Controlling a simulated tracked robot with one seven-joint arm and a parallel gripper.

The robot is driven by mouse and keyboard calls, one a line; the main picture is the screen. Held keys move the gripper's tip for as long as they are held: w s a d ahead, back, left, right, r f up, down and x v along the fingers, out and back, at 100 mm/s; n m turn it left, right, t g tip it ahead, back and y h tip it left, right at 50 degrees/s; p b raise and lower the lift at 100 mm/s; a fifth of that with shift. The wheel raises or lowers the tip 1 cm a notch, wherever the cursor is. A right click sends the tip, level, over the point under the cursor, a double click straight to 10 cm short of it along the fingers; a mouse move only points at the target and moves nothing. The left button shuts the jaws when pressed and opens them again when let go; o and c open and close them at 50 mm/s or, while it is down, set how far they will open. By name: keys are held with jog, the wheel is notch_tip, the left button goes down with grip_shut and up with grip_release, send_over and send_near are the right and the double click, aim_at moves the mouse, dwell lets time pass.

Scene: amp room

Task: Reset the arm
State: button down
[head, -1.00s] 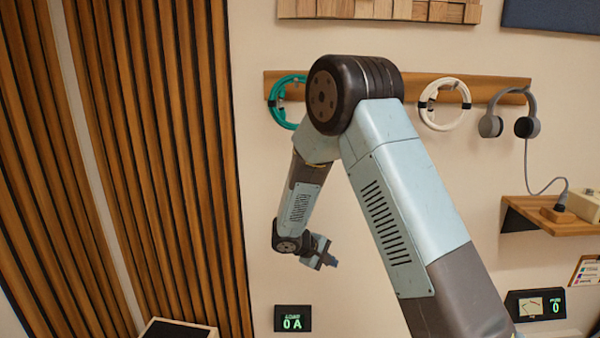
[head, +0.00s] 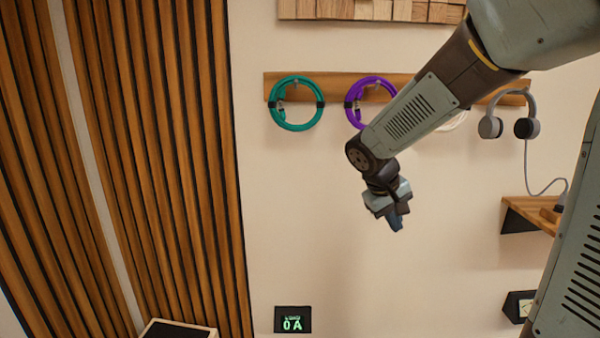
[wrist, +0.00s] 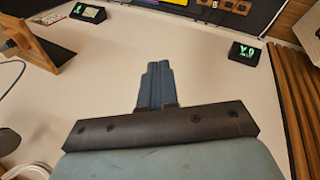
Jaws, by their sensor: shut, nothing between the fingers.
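My gripper (head: 397,220) hangs below my arm's wrist in the head view, in front of the bare wall and pointing down. In the wrist view its two blue-grey fingers (wrist: 157,85) are pressed together with nothing between them. My arm comes in from the upper right of the head view, and its forearm slants down to the left. The gripper touches nothing that I can see.
A wooden rail (head: 330,86) carries a teal cable coil (head: 297,126), a purple coil (head: 350,100) and headphones (head: 525,128). My forearm mostly covers a white coil. A small shelf (head: 530,213) is at right, slatted panels (head: 160,170) at left, a "0 A" display (head: 292,319) below.

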jog(key=s+d+r+m+t+y, duration=0.1)
jog(key=s+r, duration=0.3)
jog(key=s, duration=0.5)
jog(key=s+r+m+t+y, duration=0.2)
jog(key=s+r, duration=0.3)
jog(key=s, duration=0.5)
jog(key=shift+d+y, duration=0.35)
jog(key=shift+y, duration=0.45)
